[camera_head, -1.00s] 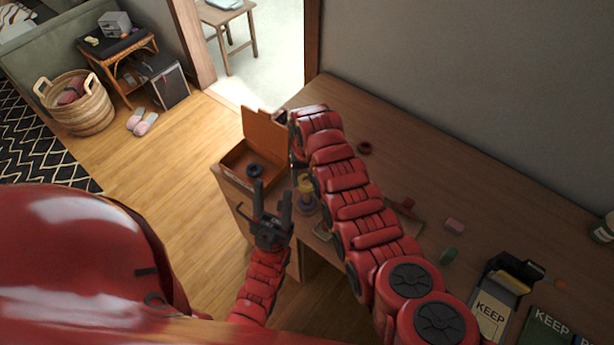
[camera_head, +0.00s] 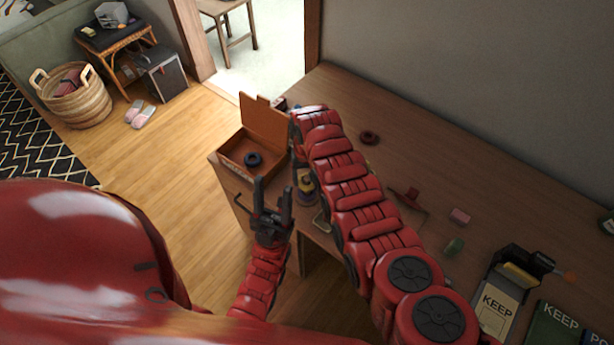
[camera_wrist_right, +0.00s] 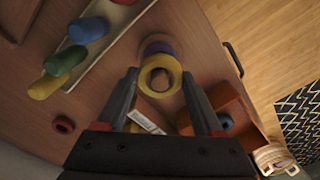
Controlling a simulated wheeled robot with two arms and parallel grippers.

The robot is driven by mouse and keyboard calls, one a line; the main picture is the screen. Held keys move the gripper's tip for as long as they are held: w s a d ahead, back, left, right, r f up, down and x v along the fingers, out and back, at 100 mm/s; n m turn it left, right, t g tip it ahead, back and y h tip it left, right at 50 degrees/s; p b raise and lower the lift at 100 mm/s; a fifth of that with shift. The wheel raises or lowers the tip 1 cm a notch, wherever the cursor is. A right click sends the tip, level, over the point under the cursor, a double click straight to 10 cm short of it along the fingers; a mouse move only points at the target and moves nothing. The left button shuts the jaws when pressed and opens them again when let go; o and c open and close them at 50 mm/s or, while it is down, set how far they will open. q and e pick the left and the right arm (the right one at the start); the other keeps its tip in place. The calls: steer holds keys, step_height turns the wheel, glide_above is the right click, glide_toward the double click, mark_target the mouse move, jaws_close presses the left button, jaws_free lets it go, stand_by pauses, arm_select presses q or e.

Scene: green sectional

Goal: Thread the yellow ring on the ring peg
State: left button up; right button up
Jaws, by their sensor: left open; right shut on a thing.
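The yellow ring (camera_wrist_right: 146,88) is between the fingertips of my right gripper (camera_wrist_right: 159,74), which is shut on it. The wooden tip of the ring peg (camera_wrist_right: 160,80) shows through the ring's hole in the right wrist view. A purple ring (camera_wrist_right: 158,47) lies beyond the yellow one, lower on the peg. In the head view the yellow ring (camera_head: 306,184) is above the purple ring (camera_head: 307,199), partly hidden by my right arm. How far the yellow ring is down the peg, I cannot tell. My left gripper (camera_head: 272,195) is open and empty, left of the peg.
An open wooden box (camera_head: 232,167) with a dark blue ring (camera_head: 253,160) stands left of the peg. A dark red ring (camera_head: 369,138) lies behind my right arm. A tray (camera_wrist_right: 99,62) with several coloured cylinders is near the peg. A pink block (camera_head: 460,216) lies to the right.

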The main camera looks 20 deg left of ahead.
mark_target(307, 185)
steer(key=shift+f+b, duration=1.7)
steer(key=shift+f, duration=0.4)
steer(key=o, duration=1.3)
steer(key=shift+r, duration=0.1)
steer(key=shift+r, duration=0.95)
step_height(307, 185, up, 6)
steer(key=shift+w+f+b, duration=0.1)
steer(key=shift+b, duration=0.8)
step_height(307, 185, up, 10)
steer(key=p, duration=0.5)
steer(key=shift+f, duration=0.2)
